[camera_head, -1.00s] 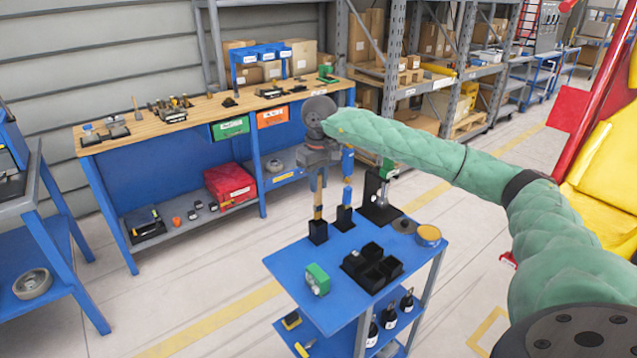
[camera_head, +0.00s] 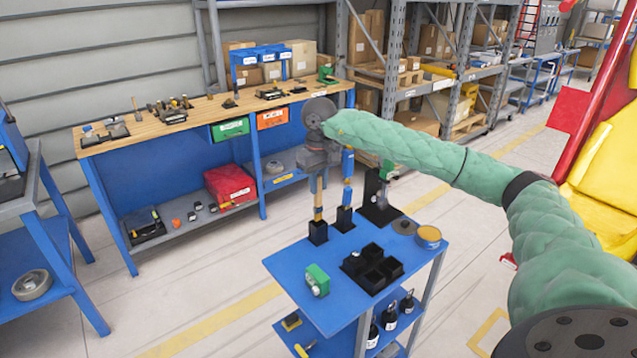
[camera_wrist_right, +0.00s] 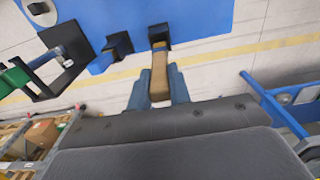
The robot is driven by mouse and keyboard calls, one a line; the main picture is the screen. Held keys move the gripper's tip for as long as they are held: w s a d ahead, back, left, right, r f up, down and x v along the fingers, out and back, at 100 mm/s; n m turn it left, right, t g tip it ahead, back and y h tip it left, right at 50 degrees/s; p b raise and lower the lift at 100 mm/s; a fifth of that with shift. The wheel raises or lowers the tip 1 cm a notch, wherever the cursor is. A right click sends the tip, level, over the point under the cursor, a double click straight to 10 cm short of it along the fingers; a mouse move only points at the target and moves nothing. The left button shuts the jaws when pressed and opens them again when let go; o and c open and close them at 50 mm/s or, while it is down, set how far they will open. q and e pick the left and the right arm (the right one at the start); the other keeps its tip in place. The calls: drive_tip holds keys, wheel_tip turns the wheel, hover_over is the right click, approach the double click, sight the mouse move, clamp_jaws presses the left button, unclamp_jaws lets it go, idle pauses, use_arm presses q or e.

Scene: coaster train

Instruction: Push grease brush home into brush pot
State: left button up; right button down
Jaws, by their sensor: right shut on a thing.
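The grease brush shows as an upright wooden handle (camera_head: 318,207) above the black brush pot (camera_head: 318,233) on the blue cart's left back edge. Its lower end is inside the pot's mouth; how deep it sits is hidden. My right gripper (camera_head: 318,172) is shut on the upper part of the handle, above the pot. In the right wrist view the tan handle (camera_wrist_right: 160,75) lies between the two fingers (camera_wrist_right: 160,95), and the pot (camera_wrist_right: 158,36) is at its far end. My left gripper is not in view.
A second black pot (camera_head: 344,218) with a blue-handled tool (camera_head: 347,180) stands close to the right. Beyond it is a black stand (camera_head: 381,210). A black divided tray (camera_head: 371,268), a green block (camera_head: 317,280) and a round tin (camera_head: 428,237) are on the cart top (camera_head: 330,310).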

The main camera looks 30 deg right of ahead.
sight(319, 206)
drive_tip(key=shift+f+b, duration=2.85)
drive_tip(key=shift+f, duration=0.85)
idle(0.9)
drive_tip(key=shift+c, duration=2.1)
unclamp_jaws()
drive_tip(key=shift+r, duration=0.1)
drive_tip(key=shift+r+p, duration=0.95)
drive_tip(key=shift+r, duration=2.5)
